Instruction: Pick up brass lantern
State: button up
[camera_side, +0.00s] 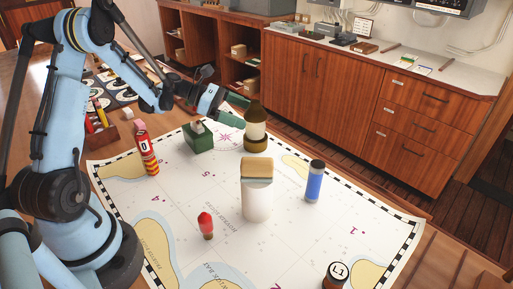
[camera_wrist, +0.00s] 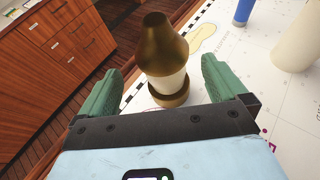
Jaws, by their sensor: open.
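The brass lantern (camera_side: 256,127) stands upright on the chart at its far side, with a dark brass top, a pale glass middle and a round brass base. In the wrist view the lantern (camera_wrist: 162,58) stands ahead of my gripper, between the lines of its two green fingers. My gripper (camera_side: 236,111) is open, beside the lantern's upper part in the side view. The gripper also shows in the wrist view (camera_wrist: 160,88), with a finger on each side of the lantern. I cannot tell whether either finger touches it.
A green box (camera_side: 198,138) stands close left of the lantern. A white cylinder with a tan top (camera_side: 256,190), a blue cylinder (camera_side: 314,182), a red-tipped item (camera_side: 206,225) and a red-striped canister (camera_side: 147,150) stand on the chart (camera_side: 180,195). Wooden cabinets (camera_side: 320,85) stand behind.

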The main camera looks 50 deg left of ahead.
aim_at(261, 118)
jog(key=shift+d+r+x, duration=0.15)
jog(key=shift+r+x, duration=0.05)
jog(key=shift+x, duration=1.4)
jog(key=shift+d+r+x, duration=0.1)
jog(key=shift+r+x, duration=0.05)
jog(key=shift+x, duration=1.45)
jog(key=c, duration=1.4)
